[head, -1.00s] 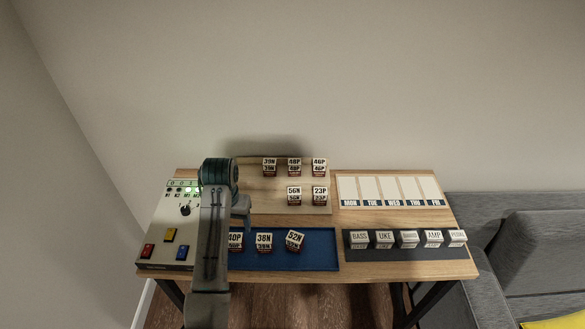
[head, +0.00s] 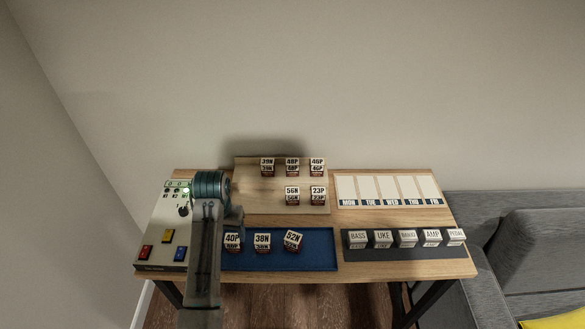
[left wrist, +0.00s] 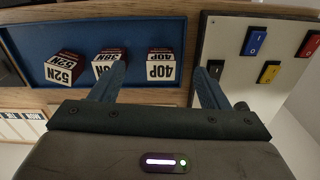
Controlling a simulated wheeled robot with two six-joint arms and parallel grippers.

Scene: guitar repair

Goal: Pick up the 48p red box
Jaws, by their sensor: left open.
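Small boxes with white label faces and dark red lower parts stand on the table. The middle box of the back row on the wooden board (head: 292,166) seems to read 48P (head: 292,162), but the print is small. A box reading 40P (head: 233,240) stands at the left of the blue tray (head: 322,262); it also shows in the left wrist view (left wrist: 161,66). My left gripper (left wrist: 160,84) is open and empty, its blue fingers spread, with the 40P box seen beyond the gap. In the head view my left gripper (head: 236,213) is above the table, left of the board.
Other boxes on the board are 39N (head: 267,166), 46P (head: 317,166), 56N (head: 292,195) and 23P (head: 318,195). A button panel (head: 160,222) is at left. A weekday chart (head: 388,188) and a dark tray (head: 410,250) of labelled blocks are at right.

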